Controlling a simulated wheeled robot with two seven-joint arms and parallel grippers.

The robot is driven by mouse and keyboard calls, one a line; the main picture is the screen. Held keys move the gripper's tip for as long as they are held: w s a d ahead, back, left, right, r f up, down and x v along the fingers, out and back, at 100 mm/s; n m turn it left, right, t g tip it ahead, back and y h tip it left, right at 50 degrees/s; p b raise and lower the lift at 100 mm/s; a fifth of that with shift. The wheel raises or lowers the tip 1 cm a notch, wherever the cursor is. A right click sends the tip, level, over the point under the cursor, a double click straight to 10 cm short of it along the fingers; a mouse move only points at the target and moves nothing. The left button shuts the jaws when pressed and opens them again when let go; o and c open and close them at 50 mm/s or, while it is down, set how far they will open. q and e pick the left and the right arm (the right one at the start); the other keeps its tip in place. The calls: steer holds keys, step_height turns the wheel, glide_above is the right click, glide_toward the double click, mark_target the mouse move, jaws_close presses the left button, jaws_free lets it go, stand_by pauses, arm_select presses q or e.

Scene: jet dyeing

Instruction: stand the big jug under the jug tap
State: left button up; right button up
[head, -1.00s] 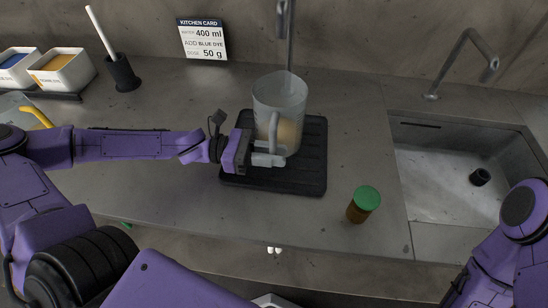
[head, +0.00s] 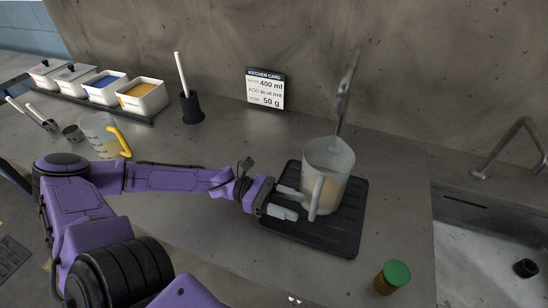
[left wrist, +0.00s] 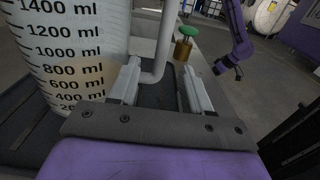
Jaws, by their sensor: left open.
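The big jug (head: 334,160), clear with a pale handle, stands upright on the black ribbed mat (head: 350,235). The thin metal jug tap (head: 346,88) rises behind it, with its upper end above the jug; exact alignment is hard to judge. My left gripper (head: 291,203) is open beside the handle on the jug's left. In the left wrist view, the handle (left wrist: 166,45) shows between the spread fingers (left wrist: 160,85), and the jug's scale (left wrist: 75,60) fills the left side. The right gripper (left wrist: 228,66) is small and dark there; its jaws are unclear.
The sink (head: 480,240) is at the right. A yellow-handled jug (head: 100,135), a black holder (head: 191,108) and dye bins (head: 142,98) are at the left. The kitchen card (head: 265,88) stands behind.

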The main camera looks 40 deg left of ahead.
arm_select(q)
steer(key=p+v, duration=0.1)
steer(key=v, duration=0.1)
steer(key=p+v, duration=0.1)
steer(key=v, duration=0.2)
steer(key=shift+s+a+r+p, duration=0.15)
steer(key=shift+a+r+p, duration=0.05)
steer(key=shift+p, duration=0.2)
steer(key=shift+a+f, duration=0.2)
steer(key=shift+a, duration=0.2)
arm_select(e)
step_height(320, 180, up, 5)
steer(key=shift+f, duration=0.15)
